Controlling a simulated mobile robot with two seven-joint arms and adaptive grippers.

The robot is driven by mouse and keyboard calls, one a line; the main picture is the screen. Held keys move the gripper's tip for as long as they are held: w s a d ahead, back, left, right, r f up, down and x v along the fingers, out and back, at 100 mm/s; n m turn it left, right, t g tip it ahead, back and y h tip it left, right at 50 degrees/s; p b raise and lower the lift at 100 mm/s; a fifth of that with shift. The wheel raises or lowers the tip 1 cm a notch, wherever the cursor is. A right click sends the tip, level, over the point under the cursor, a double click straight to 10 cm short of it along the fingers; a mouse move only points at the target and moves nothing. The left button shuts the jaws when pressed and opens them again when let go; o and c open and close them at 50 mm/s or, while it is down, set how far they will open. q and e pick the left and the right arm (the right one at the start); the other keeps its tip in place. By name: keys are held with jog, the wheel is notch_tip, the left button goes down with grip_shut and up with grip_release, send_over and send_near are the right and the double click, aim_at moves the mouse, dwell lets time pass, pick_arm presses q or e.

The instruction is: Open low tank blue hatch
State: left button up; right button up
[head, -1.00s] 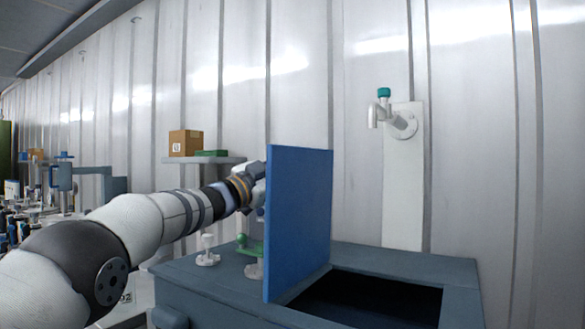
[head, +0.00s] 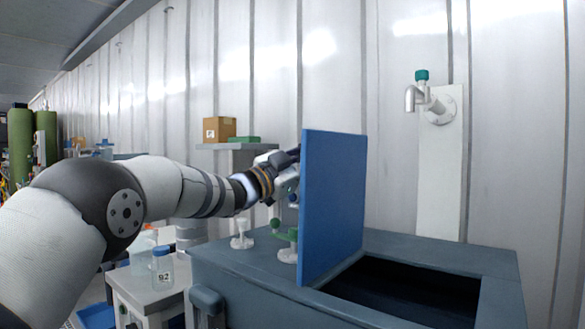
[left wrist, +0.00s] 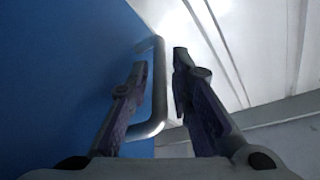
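The blue hatch (head: 333,205) stands upright on the low grey-blue tank (head: 400,248), and the dark tank opening (head: 408,287) shows to its right. My left gripper (head: 287,160) is at the left face of the hatch, partly hidden by it in the head view. In the left wrist view, my left gripper (left wrist: 160,75) has its fingers apart. The hatch's grey handle (left wrist: 160,95) lies between them, beside the blue panel (left wrist: 65,75). Whether a finger touches the handle is unclear. My right gripper is not in view.
White and green valve fittings (head: 287,240) stand on the tank top left of the hatch. A wall tap (head: 432,98) is above the opening. A shelf with a cardboard box (head: 219,129) is behind my arm. A bottle (head: 162,264) stands on a low table at left.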

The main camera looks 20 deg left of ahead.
pick_arm(q)
jog(key=v, duration=0.9)
